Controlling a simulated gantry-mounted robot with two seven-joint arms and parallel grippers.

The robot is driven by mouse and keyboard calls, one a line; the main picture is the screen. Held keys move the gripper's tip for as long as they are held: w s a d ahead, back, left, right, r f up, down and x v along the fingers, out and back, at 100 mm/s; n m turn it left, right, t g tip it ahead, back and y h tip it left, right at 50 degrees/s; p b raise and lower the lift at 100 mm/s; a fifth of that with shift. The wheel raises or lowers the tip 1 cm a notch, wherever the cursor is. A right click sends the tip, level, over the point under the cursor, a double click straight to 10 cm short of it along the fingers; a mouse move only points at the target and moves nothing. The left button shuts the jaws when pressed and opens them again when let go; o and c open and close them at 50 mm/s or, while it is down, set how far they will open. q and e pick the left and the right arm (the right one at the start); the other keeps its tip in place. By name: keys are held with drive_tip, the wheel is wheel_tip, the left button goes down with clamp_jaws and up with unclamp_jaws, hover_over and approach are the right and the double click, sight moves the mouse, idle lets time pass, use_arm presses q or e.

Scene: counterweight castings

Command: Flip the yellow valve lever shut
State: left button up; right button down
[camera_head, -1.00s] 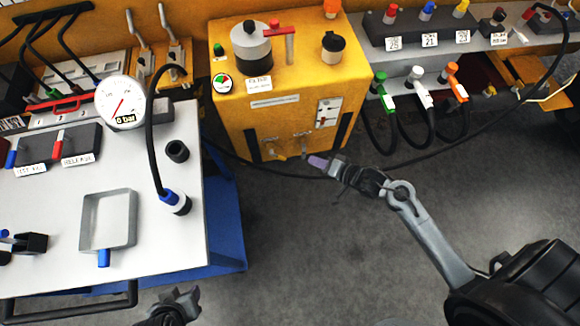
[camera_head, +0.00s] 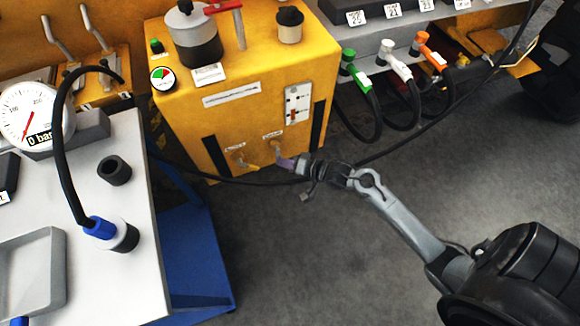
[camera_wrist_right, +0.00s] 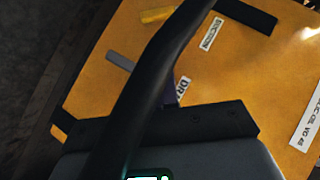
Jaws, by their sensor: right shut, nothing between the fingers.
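The yellow valve lever (camera_head: 250,166) sits low on the front of the yellow cabinet (camera_head: 215,120). In the right wrist view the yellow lever (camera_wrist_right: 158,14) lies beside the SUCTION label, partly behind a black hose. A grey lever (camera_wrist_right: 120,61) sits nearer, by the DRAIN label. My right gripper (camera_head: 287,163) is shut and empty, its purple fingertips just below the right-hand valve (camera_head: 277,148) and to the right of the yellow lever. In the right wrist view its fingertips (camera_wrist_right: 180,90) are partly hidden by the hose; I cannot tell whether they touch anything. My left gripper is not in view.
The black hose (camera_head: 225,181) runs low past the cabinet front and crosses the wrist view. A white-topped bench (camera_head: 135,200) with a gauge (camera_head: 35,112) stands left. Green, white and orange hose couplings (camera_head: 396,65) hang at the upper right. The grey floor is clear in front.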

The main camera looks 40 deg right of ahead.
sight(249, 167)
drive_tip(key=w+a+f+b, duration=0.5)
drive_tip(key=w, duration=0.1)
drive_tip(key=shift+w, duration=0.1)
idle(0.6)
